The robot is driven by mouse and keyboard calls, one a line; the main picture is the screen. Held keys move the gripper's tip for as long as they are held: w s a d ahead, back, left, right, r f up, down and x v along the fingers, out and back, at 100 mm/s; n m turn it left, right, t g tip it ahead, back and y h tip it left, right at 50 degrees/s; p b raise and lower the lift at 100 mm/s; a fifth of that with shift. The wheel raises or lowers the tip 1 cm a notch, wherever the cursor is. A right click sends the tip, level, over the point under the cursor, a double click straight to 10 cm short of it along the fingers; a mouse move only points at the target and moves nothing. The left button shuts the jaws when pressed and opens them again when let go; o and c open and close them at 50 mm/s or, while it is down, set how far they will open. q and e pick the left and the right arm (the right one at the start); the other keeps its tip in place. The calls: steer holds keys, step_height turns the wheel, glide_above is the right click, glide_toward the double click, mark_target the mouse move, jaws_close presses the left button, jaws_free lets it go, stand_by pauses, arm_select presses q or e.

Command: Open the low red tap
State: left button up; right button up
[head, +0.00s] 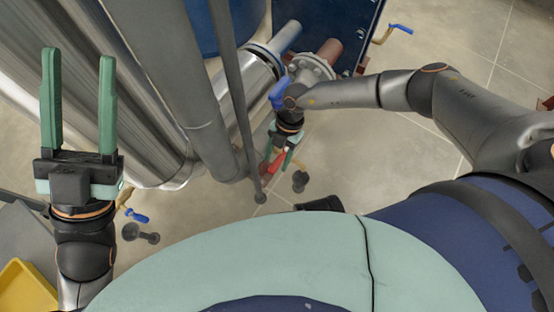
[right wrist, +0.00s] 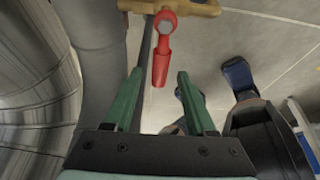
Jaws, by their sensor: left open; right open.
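The low red tap shows a red handle (right wrist: 161,62) on a brass body (right wrist: 190,8) in the right wrist view. The handle points down the picture towards my right gripper (right wrist: 160,74), and its end appears between the two green fingertips, with space on both sides. In the head view the red tap (head: 267,168) is partly hidden beside my right gripper (head: 279,158), which points down near the floor. My right gripper is open and holds nothing. My left gripper (head: 78,55) is open and empty at the far left, away from the tap.
Large metal pipes (head: 160,60) and a thin grey post (head: 232,90) stand left of my right gripper. A blue tap handle (head: 280,92) is by my right wrist, and another blue tap (head: 401,28) is at upper right. A yellow container (head: 25,288) is at lower left.

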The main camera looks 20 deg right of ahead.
steer(key=shift+f, duration=0.15)
jaws_close()
stand_by(0.4)
stand_by(1.0)
